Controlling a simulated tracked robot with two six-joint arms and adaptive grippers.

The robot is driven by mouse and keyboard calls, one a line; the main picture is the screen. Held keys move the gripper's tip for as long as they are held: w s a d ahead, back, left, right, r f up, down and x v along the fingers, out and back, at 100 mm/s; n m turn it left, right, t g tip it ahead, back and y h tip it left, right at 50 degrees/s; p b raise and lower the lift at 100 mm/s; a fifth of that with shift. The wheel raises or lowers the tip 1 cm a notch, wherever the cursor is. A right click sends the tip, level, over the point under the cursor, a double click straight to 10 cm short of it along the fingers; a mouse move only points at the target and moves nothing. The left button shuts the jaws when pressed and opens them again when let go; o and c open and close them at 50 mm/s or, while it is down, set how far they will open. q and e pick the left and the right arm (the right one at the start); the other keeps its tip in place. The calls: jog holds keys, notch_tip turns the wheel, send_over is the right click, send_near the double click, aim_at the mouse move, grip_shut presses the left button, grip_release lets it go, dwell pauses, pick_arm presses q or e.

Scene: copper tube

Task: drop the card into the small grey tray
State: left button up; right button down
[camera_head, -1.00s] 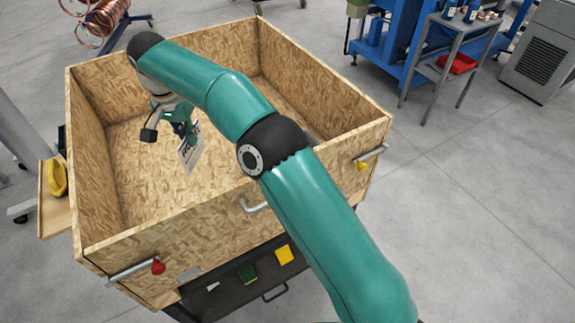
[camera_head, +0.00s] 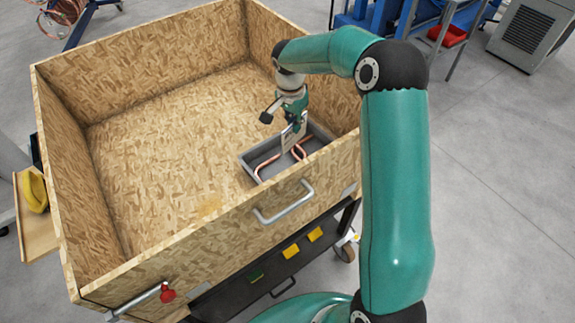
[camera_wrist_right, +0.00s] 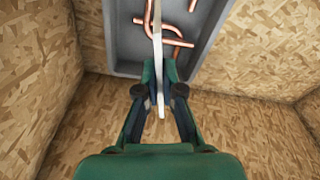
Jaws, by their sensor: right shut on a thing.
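The card (camera_head: 289,138) is a thin white sheet, held upright and nearly edge-on in the right wrist view (camera_wrist_right: 158,70). My right gripper (camera_head: 297,126) is shut on it, with the card between the fingertips in the wrist view (camera_wrist_right: 160,88). The small grey tray (camera_head: 250,156) lies inside the wooden crate near its front right corner. The card is over the tray; I cannot tell whether its lower edge touches anything. The tray also shows at the top of the wrist view (camera_wrist_right: 122,52). My left gripper is not in view.
Bent copper tubes (camera_head: 268,163) lie in the tray. The plywood walls of the crate (camera_head: 140,245) stand close on the front and right of the tray. The crate floor to the left is bare. A yellow object (camera_head: 37,190) sits on a side shelf outside.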

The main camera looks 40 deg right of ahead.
jog(key=shift+s+d+f+b, duration=0.15)
jog(key=shift+f+b, duration=0.25)
jog(key=shift+f, duration=0.4)
jog(key=shift+s+d+f+b, duration=0.15)
jog(key=shift+f+b, duration=0.2)
jog(key=shift+f, duration=0.5)
jog(key=shift+s+d+f+b, duration=0.15)
jog(key=shift+f+b, duration=0.25)
jog(key=shift+f, duration=0.4)
jog(key=shift+w, duration=0.1)
jog(key=c, duration=1.2)
grip_release()
jog(key=shift+c, duration=0.2)
notch_tip(320, 180, up, 12)
send_over(297, 135)
jog(key=a, duration=0.2)
jog(key=shift+s, duration=0.4)
